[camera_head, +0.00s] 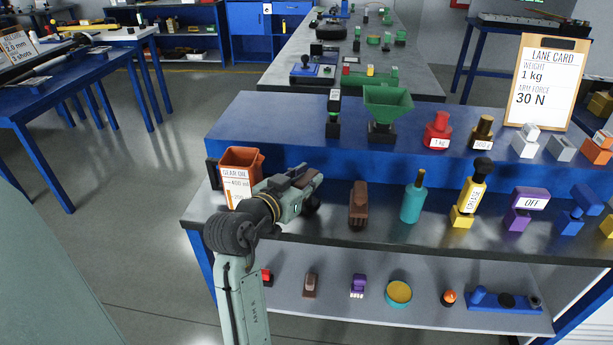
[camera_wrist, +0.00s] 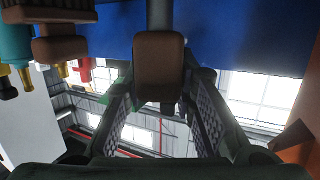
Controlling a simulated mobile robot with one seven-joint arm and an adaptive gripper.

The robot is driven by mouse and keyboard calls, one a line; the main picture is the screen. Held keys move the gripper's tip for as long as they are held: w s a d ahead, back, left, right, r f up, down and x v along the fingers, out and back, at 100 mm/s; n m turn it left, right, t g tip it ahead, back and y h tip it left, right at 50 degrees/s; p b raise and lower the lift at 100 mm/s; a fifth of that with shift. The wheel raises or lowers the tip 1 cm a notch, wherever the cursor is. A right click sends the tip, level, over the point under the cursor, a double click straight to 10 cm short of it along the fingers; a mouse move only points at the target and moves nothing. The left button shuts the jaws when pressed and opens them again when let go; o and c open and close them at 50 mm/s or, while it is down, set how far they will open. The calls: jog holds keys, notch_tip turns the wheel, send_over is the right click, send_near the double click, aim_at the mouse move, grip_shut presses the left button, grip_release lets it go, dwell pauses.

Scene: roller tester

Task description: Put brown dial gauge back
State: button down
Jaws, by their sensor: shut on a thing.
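My gripper (camera_head: 308,190) is at the left end of the blue workbench, over the dark top. In the wrist view my gripper (camera_wrist: 165,115) has its two fingers on either side of a brown block-like thing with a grey stem, which I take for the brown dial gauge (camera_wrist: 158,55). It is shut on this gauge. In the head view, only part of the gauge (camera_head: 312,177) shows at the fingers, the rest hidden by my gripper. Whether its lower end touches the bench top cannot be told.
An orange gear oil bin (camera_head: 241,158) stands close left of my gripper. Another brown thing (camera_head: 358,203) stands to the right, then a teal bottle (camera_head: 413,203) and a yellow grease tool (camera_head: 468,195). A blue raised ledge (camera_head: 290,138) runs behind. A lower shelf (camera_head: 430,310) holds small items.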

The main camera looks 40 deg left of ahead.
jog(key=c, duration=1.3)
grip_release()
jog(key=shift+f, duration=0.1)
